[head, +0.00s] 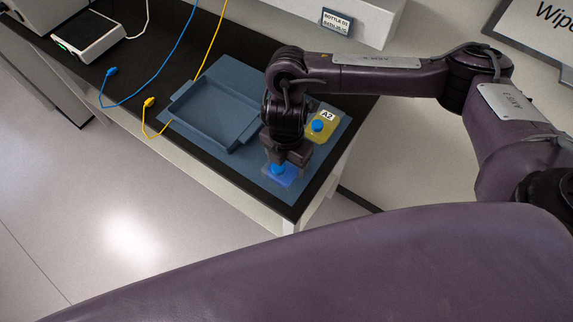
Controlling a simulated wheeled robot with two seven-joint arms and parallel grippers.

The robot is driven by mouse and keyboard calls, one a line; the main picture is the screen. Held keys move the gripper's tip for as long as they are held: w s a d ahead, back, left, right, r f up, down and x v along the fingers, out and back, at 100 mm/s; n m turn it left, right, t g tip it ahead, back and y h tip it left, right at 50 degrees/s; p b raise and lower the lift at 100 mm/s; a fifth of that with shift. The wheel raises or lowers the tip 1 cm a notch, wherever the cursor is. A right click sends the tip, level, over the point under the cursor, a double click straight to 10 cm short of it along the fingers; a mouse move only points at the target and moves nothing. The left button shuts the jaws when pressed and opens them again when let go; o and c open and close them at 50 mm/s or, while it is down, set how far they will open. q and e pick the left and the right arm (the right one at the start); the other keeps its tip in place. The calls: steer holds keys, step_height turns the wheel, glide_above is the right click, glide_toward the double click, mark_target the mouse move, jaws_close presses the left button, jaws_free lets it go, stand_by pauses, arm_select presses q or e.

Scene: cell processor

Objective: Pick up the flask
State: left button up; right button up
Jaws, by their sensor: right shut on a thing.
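The flask (284,178) is a small blue piece with a brighter blue cap, near the front corner of the blue mat on the black bench. My right gripper (280,165) points down from above and is shut on the flask at its cap. The gripper and wrist hide the upper part of the flask. I cannot tell whether the flask touches the mat. My left gripper is not in view.
A yellow flask with a blue cap (318,126) and an A2 label stands just behind my right gripper. An empty blue-grey tray (186,109) lies to the left on the mat (261,180). Yellow (149,102) and blue (111,71) cables and a white device (89,34) lie farther left.

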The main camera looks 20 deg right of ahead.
step_height(320, 180, up, 16)
steer(key=shift+f, duration=0.25)
steer(key=o, duration=0.4)
steer(key=c, duration=0.8)
steer(key=shift+w, duration=0.1)
